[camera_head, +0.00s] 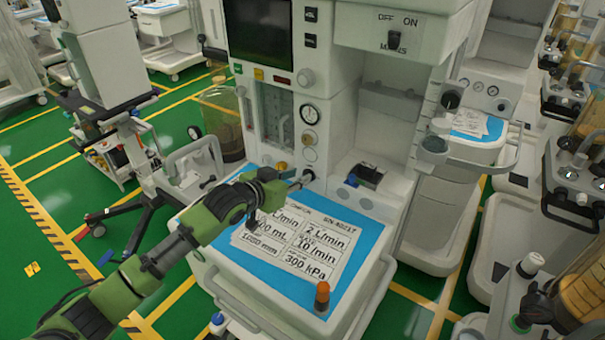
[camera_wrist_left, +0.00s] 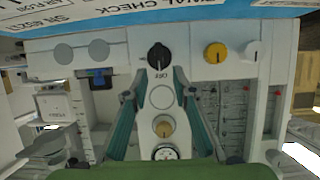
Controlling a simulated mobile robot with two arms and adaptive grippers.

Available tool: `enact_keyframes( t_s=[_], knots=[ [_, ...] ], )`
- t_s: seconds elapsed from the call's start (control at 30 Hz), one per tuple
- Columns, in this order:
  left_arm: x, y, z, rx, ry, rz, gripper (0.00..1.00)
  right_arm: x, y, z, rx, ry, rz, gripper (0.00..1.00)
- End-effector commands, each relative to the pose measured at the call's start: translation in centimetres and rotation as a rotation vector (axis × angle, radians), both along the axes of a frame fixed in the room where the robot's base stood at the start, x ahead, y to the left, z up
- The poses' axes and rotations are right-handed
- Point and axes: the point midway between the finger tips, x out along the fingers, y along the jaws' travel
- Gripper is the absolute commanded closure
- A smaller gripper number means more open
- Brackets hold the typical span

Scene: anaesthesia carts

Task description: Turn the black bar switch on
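A black switch (camera_head: 394,40) sits on the upper white housing of the cart, below the printed words OFF and ON and above MAINS. A separate black knob (camera_wrist_left: 158,56) shows in the left wrist view on the lower white panel, with a small label beside it. My left gripper (camera_head: 288,181) is in front of that lower panel, well below the MAINS switch. In the left wrist view my left gripper (camera_wrist_left: 158,95) has its two fingers apart with nothing between them. The knob lies beyond the fingertips; contact cannot be made out. My right gripper is not in view.
A yellow knob (camera_wrist_left: 215,53) is beside the black knob. Gauges (camera_head: 309,114) and a dark screen (camera_head: 258,30) are on the cart front. The cart's worktop (camera_head: 352,282) carries printed sheets and an orange-topped object (camera_head: 322,296). Other carts stand left and right.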

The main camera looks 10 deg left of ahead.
Motion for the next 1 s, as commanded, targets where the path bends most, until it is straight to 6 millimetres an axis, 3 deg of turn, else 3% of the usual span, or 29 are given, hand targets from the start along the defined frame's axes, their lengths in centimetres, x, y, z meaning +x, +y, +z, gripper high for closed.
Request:
enact_keyframes(
  t_s=[0.3,0.67,0.77,1.0],
  knots=[
    [2.5,-1.1,-1.1,-0.001,0.0,0.0,0.75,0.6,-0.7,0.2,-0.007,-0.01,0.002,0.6],
    [2.8,-1.2,-1.2,0.001,0.0,0.0,0.75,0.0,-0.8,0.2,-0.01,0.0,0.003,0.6],
    [2.8,-1.2,-1.2,0.001,0.0,0.0,0.98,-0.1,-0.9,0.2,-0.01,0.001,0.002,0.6],
    [2.8,-1.2,-1.2,0.002,-0.001,-0.001,1.0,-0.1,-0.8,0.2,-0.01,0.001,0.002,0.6]
  ],
)
